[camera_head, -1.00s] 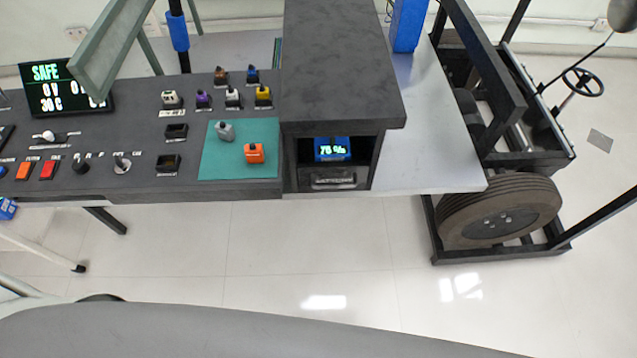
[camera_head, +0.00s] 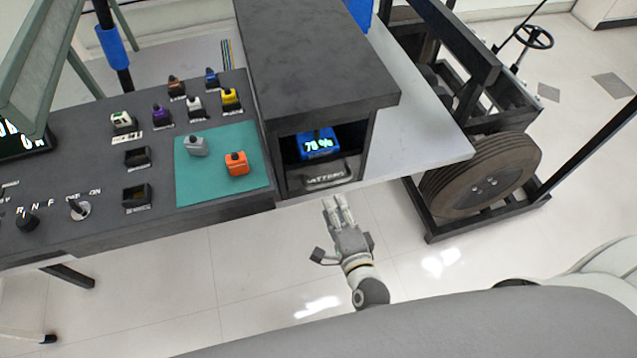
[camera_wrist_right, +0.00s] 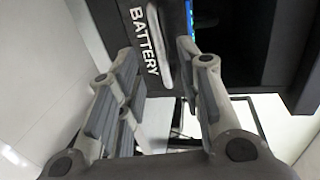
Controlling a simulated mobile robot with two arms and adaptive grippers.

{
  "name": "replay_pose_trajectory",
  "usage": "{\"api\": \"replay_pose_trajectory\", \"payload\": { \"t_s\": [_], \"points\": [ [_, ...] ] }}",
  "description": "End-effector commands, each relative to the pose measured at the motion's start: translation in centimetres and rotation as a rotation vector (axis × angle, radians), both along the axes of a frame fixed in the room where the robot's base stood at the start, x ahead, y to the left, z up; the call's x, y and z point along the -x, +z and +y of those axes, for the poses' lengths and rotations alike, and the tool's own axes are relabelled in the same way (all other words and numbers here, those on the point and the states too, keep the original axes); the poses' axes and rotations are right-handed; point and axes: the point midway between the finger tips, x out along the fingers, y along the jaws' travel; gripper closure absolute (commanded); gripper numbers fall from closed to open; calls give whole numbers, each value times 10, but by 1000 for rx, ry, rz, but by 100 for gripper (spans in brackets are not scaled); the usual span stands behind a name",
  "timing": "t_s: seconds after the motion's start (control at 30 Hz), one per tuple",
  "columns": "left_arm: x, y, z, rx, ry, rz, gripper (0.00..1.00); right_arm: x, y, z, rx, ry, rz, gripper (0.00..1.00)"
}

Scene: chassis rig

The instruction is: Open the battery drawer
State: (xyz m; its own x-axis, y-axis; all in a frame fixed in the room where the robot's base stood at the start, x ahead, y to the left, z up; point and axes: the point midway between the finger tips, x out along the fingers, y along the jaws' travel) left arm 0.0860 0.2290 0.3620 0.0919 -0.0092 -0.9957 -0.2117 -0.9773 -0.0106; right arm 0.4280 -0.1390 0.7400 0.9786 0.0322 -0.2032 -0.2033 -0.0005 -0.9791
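The battery drawer (camera_head: 325,176) is the dark front low in the open bay of the black cabinet, and it looks shut. It carries a pale handle and BATTERY lettering. In the right wrist view the drawer front (camera_wrist_right: 127,35) and its handle (camera_wrist_right: 158,40) are close. A blue battery (camera_head: 318,145) with a lit 76 % display sits in the bay above the drawer. My right gripper (camera_head: 338,203) is just below and in front of the drawer. Its fingers (camera_wrist_right: 168,62) are spread, one to each side of the handle's line; contact cannot be told. My left gripper is not in view.
The black cabinet (camera_head: 310,55) overhangs the bay. A teal mat (camera_head: 210,188) with a grey and an orange piece lies to its left, among switches. A light grey shelf (camera_head: 420,140) and a wheel (camera_head: 480,180) are to the right. The floor in front is open.

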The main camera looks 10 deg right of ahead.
Motion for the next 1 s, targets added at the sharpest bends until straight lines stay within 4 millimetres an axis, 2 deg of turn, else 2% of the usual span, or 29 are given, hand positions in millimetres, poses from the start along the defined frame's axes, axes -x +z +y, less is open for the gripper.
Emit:
{"api": "replay_pose_trajectory", "payload": {
  "t_s": [0.3,0.5,0.7,0.97,1.0],
  "points": [
    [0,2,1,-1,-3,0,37,-55,-11,2,1,1,-1,66],
    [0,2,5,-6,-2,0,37,-79,-17,3,3,1,1,66],
    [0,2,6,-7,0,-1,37,-89,-19,3,4,2,2,66],
    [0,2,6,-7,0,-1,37,-90,-19,3,4,2,2,66],
    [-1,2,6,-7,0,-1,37,-90,-19,3,4,2,2,69]
  ]
}}
